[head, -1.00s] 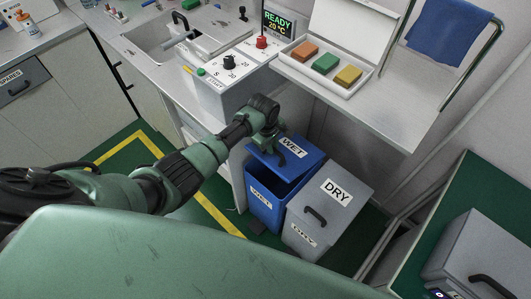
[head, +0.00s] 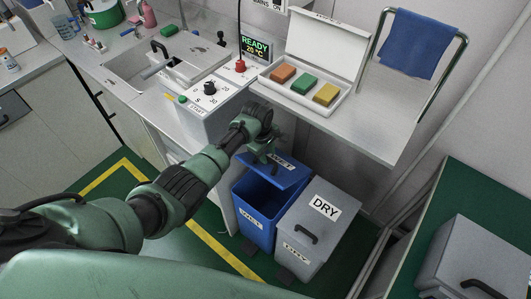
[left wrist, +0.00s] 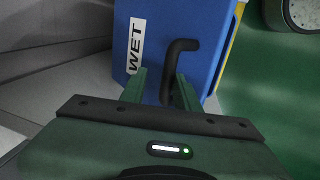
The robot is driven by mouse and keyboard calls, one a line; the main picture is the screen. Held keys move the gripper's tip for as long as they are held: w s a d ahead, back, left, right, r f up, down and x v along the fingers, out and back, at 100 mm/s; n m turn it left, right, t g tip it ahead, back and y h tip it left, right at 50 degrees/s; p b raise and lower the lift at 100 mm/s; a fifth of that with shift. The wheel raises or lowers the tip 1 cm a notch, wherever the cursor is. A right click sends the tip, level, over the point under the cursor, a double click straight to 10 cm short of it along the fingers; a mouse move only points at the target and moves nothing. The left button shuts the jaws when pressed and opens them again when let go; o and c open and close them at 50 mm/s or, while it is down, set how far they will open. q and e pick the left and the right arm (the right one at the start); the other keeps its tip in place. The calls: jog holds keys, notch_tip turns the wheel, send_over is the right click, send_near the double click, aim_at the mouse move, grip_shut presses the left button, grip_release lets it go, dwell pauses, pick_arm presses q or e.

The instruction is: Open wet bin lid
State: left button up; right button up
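The blue wet bin (head: 255,215) stands on the floor beside the counter. Its blue lid (head: 287,176) is tilted up, and a dark opening shows beneath it. My left gripper (head: 266,155) is at the lid and partly covers its WET label. In the left wrist view the lid (left wrist: 205,35) carries a black bent handle (left wrist: 180,50). The two green fingers of my left gripper (left wrist: 162,88) stand apart, with part of the handle between them. A gap shows on the handle's left side; contact on its right side is unclear. My right gripper is not in view.
The grey DRY bin (head: 325,225) stands close to the right of the wet bin, lid down. Above are a counter shelf (head: 375,135) with a sponge tray (head: 265,82) and a control box (head: 190,115). A green surface with a grey case (head: 480,255) is at right.

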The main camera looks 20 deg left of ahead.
pick_arm(q)
jog(key=shift+w+f, duration=0.15)
jog(key=shift+w, duration=0.15)
jog(key=shift+s+a+r, duration=0.15)
jog(key=shift+r, duration=0.1)
jog(key=v, duration=0.7)
jog(key=shift+r+p, duration=0.25)
jog(key=shift+p, duration=0.15)
jog(key=shift+s, duration=0.1)
